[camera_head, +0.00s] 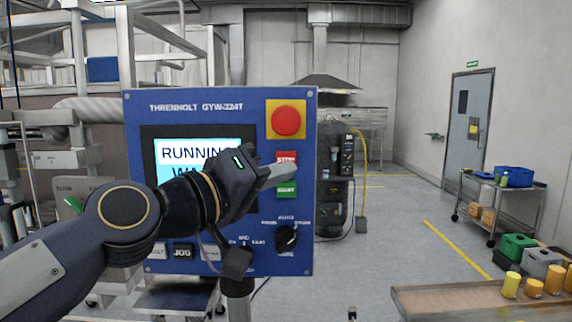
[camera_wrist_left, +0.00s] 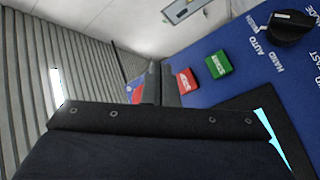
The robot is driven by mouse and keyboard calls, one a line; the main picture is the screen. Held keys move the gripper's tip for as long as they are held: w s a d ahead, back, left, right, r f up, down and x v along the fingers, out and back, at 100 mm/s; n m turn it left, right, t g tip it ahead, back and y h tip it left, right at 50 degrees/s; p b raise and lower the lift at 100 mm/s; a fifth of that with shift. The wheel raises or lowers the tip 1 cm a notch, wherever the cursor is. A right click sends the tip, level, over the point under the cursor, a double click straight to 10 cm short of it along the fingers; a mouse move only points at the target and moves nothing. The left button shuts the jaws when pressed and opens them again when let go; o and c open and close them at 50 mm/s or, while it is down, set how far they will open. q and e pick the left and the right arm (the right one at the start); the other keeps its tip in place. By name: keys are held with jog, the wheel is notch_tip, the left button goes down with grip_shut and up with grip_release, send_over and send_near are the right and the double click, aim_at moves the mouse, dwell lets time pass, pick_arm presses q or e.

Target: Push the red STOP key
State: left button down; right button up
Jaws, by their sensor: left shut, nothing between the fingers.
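The red STOP key (camera_head: 286,157) is on the blue control panel (camera_head: 222,97), above the green START key (camera_head: 287,190) and below a large red mushroom button on a yellow plate (camera_head: 286,121). My left gripper (camera_head: 290,167) is shut and empty, its tips in front of the lower part of the STOP key. In the left wrist view the closed fingers (camera_wrist_left: 162,80) are beside the red STOP key (camera_wrist_left: 187,81), and the green key (camera_wrist_left: 218,65) lies to its right. I cannot tell whether the tips touch the key. My right gripper is not in view.
The panel's screen (camera_head: 180,147) reads "RUNNING" and is partly hidden by my left arm. A black selector knob (camera_head: 286,238) and a JOG key (camera_head: 183,253) are lower on the panel. A table with yellow containers (camera_head: 511,285) stands at the lower right; the floor between is mostly clear.

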aim_at(295, 158)
pick_arm(q)
jog(key=shift+w+b, duration=0.35)
jog(key=shift+w, duration=2.35)
jog(key=shift+w, duration=0.15)
jog(key=shift+w, duration=0.25)
jog(key=shift+w, duration=0.4)
dwell(0.4)
dwell(0.4)
jog(key=shift+s, duration=0.85)
jog(key=shift+s, duration=2.5)
